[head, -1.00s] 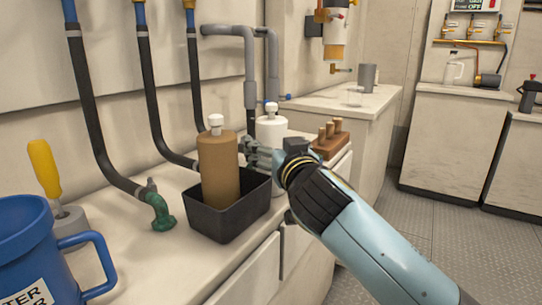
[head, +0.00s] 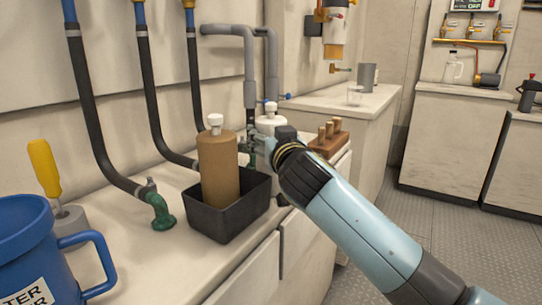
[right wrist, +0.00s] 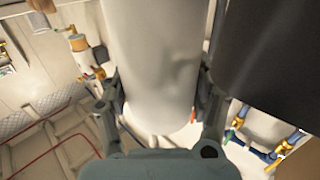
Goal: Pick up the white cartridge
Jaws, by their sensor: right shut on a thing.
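The white cartridge (head: 270,123) stands upright on the counter just behind the black bin, its white knob on top. Its lower part is hidden by my arm and the bin in the head view. My right gripper (head: 258,150) is at its side, partly covered by my own wrist. In the right wrist view the white cartridge (right wrist: 155,65) fills the space between the two fingers of my right gripper (right wrist: 162,112), which is shut on it. My left gripper is not in view.
A brown cartridge (head: 219,170) stands in the black bin (head: 225,219) close to my right gripper. A wooden block with pegs (head: 328,145) sits to the right. Hoses and a green elbow (head: 160,212), a yellow-handled tool (head: 44,168) and a blue mug (head: 30,250) are at left.

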